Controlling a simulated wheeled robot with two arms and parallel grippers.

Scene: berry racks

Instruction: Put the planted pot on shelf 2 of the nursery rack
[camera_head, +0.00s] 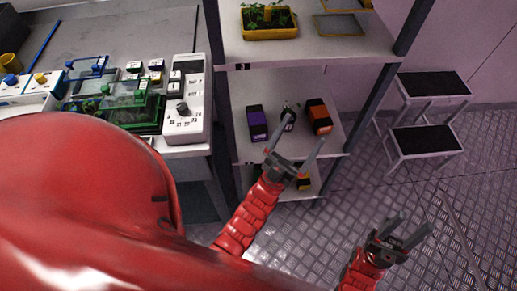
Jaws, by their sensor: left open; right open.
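A yellow planted pot (270,33) with green seedlings and a yellow upright tag sits on the upper visible shelf (310,45) of the nursery rack (225,110). A small dark mark is on that shelf's front edge; I cannot read it. My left gripper (305,129) is open and empty, below and in front of the pot. In the picture its fingers overlap the lower shelf (270,88) and its boxes. My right gripper (413,224) is open and empty, further right, seen over the metal floor.
A purple box (257,122) and an orange-black box (319,116) stand on the lower shelf. A yellow-framed tray (338,26) lies right of the pot. A bench (120,30) with instruments is at left. A step stool (427,139) stands right of the rack.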

